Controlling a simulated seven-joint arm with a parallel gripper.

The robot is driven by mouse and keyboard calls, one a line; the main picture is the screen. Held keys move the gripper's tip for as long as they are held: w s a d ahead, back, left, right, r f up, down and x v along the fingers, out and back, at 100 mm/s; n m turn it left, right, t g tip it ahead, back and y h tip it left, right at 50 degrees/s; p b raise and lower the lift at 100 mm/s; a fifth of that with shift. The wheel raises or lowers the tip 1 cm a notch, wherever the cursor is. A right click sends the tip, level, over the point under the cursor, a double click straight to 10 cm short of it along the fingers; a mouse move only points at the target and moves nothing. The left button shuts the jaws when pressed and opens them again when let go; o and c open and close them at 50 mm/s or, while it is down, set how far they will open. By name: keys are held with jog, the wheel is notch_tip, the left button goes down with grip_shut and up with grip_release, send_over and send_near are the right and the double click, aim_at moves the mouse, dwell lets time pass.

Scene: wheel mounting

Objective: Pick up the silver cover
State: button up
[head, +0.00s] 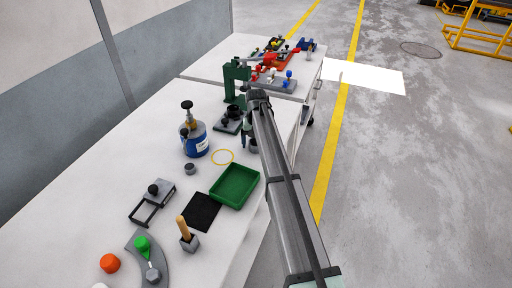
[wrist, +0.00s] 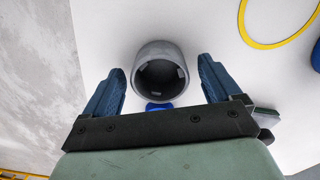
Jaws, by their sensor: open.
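A silver-grey hollow cylinder (wrist: 146,58), which looks like the silver cover, stands on the white table in the wrist view. Its open end faces the camera and its inside is dark, with lighter patches on the inner wall. My gripper (wrist: 161,70) is open, with one blue finger on each side of the cylinder and visible gaps to both. In the head view the cylinder (head: 253,147) shows partly behind my arm, under my gripper (head: 248,136). A small blue piece (wrist: 158,106) shows at the cylinder's near rim; I cannot tell what it is.
A green press (head: 234,80) stands behind. The table's right edge is close to the cylinder.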

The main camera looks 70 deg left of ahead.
jog(key=shift+f, duration=0.15)
jog(key=shift+c, duration=0.2)
jog(key=c, duration=1.1)
jog(key=shift+c, duration=0.2)
